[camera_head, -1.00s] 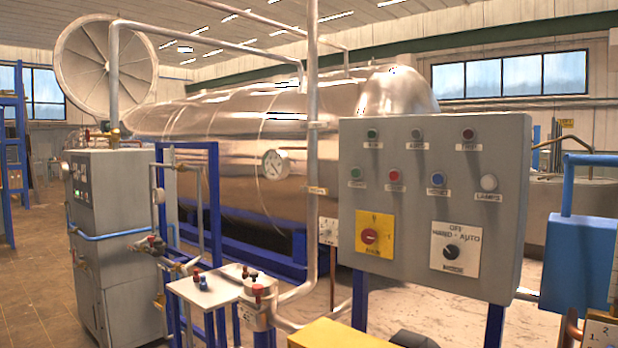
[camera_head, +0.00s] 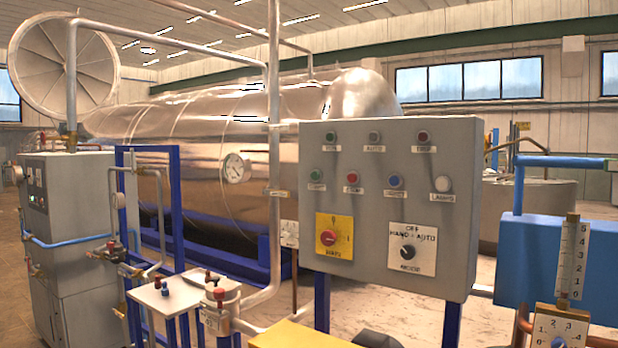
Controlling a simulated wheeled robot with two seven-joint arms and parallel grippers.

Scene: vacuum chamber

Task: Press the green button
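A grey control panel (camera_head: 388,205) stands on blue legs right of the middle. A green button (camera_head: 316,175) is at the left end of its lower button row, above a small label too blurred to read surely. A darker green button (camera_head: 330,137) is at the left of the upper row. Red, blue and white buttons share the lower row. Nothing covers the green buttons. Neither of my grippers shows.
Below the buttons are a yellow plate with a red switch (camera_head: 328,237) and a white plate with a black selector (camera_head: 407,252). A blue box (camera_head: 545,255) with gauges is at the right. A small white table (camera_head: 168,294) with valves and pipes stands left of the panel.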

